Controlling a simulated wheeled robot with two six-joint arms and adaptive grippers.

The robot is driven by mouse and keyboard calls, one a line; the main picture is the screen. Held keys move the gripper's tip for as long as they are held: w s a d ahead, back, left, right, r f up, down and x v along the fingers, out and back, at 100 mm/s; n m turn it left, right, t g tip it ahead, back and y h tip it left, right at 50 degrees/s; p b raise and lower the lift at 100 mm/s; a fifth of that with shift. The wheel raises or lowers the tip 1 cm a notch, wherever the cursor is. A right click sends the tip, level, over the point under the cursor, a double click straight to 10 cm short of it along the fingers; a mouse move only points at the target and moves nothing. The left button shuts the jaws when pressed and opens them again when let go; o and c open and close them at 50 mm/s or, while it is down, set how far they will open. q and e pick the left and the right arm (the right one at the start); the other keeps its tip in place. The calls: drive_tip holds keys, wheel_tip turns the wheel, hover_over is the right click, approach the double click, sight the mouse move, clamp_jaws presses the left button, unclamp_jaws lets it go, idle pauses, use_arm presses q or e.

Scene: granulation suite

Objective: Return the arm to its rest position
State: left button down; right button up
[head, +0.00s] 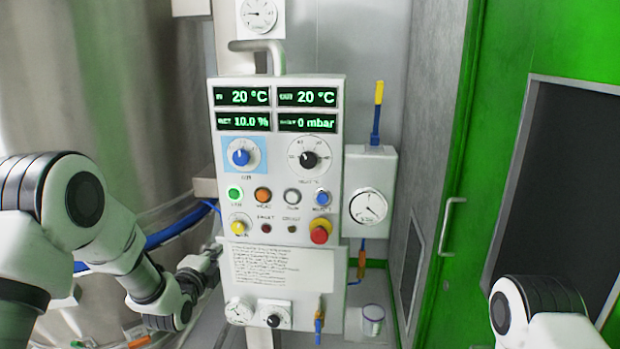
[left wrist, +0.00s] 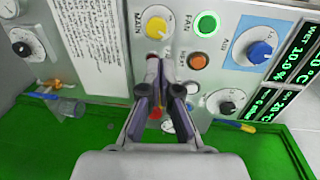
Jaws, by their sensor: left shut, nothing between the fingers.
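My left arm (head: 140,275) comes in from the left in the head view and reaches toward the lower left edge of the white control panel (head: 285,268). My left gripper (head: 212,253) is at that edge, small and partly dark against the steel. In the left wrist view my left gripper (left wrist: 165,68) is shut and empty, with its fingers in front of the panel near the yellow MAIN knob (left wrist: 157,25) and the orange button (left wrist: 197,61). Whether the fingertips touch the panel cannot be told. Of my right arm (head: 535,310) only a link shows at the lower right; its gripper is out of view.
A steel vessel (head: 100,80) and blue hose (head: 175,228) are at the left. A green door frame (head: 520,60) with a handle (head: 449,225) is at the right.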

use_arm(q)
drive_tip(key=s+d+f+n+g, duration=0.1)
drive_tip(key=s+f+g, duration=0.1)
drive_tip(key=s+f, duration=0.55)
drive_tip(key=s+f+n+g, duration=0.1)
drive_tip(key=s+f+g, duration=0.25)
drive_tip(key=f, duration=0.65)
drive_tip(key=s+d+f+n+g, duration=0.1)
drive_tip(key=s+f+g, duration=0.1)
drive_tip(key=s+f, duration=0.55)
drive_tip(key=s+f+n+g, duration=0.4)
drive_tip(key=s+n, duration=0.4)
drive_tip(key=s, duration=0.5)
drive_tip(key=s+f+n+g, duration=0.5)
drive_tip(key=s+n, duration=0.3)
drive_tip(key=s, duration=0.6)
drive_tip(key=shift+s+a+f+y, duration=0.15)
drive_tip(key=shift+a+f+y, duration=0.05)
drive_tip(key=shift+y, duration=0.2)
